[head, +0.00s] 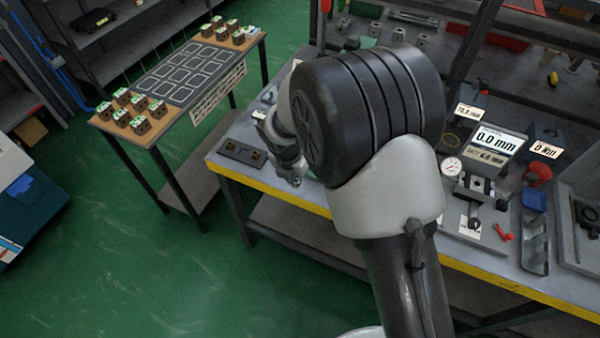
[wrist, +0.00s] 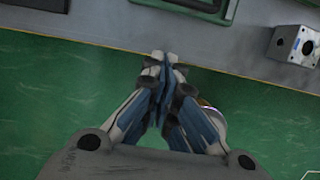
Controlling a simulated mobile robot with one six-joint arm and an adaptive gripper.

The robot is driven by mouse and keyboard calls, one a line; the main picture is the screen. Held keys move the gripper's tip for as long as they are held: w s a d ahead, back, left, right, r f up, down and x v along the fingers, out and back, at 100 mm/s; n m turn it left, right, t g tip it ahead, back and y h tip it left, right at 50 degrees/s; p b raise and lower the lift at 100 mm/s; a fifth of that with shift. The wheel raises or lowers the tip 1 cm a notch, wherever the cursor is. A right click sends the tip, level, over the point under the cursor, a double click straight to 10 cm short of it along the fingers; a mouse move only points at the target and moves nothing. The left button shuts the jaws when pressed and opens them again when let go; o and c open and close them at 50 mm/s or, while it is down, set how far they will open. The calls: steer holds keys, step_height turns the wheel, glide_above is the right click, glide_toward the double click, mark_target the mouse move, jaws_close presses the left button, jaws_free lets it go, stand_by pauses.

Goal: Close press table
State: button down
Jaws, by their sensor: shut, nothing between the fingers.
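The grey workbench (head: 222,140) with a yellow front edge stands at the right in the head view; I cannot tell which part of it is the press table. A metal fixture (head: 478,186) with a dial gauge (head: 452,166) sits on it, below a display (head: 494,143) reading 0.0 mm. My gripper (head: 292,178) hangs near the bench's left front edge, partly behind my arm. In the wrist view my gripper (wrist: 162,60) is shut and empty, its tips over the bench edge (wrist: 110,45) with green floor below. My arm hides the middle of the bench.
A dark plate (head: 242,153) lies at the bench's left end. A metal block with a hole (wrist: 294,45) and a dark green tray (wrist: 205,10) lie near my fingertips. A side table (head: 185,75) holds several valve blocks. Green floor lies clear between the tables.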

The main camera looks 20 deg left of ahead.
steer(key=b+x, duration=0.2)
steer(key=x, duration=0.4)
steer(key=shift+d+f, duration=0.1)
steer(key=shift+f, duration=0.05)
steer(key=w, duration=0.3)
steer(key=shift+w+d+r+b, duration=0.1)
steer(key=shift+d+r+b, duration=0.05)
steer(key=shift+r+b, duration=0.2)
steer(key=shift+w+r, duration=0.15)
steer(key=shift+w, duration=0.2)
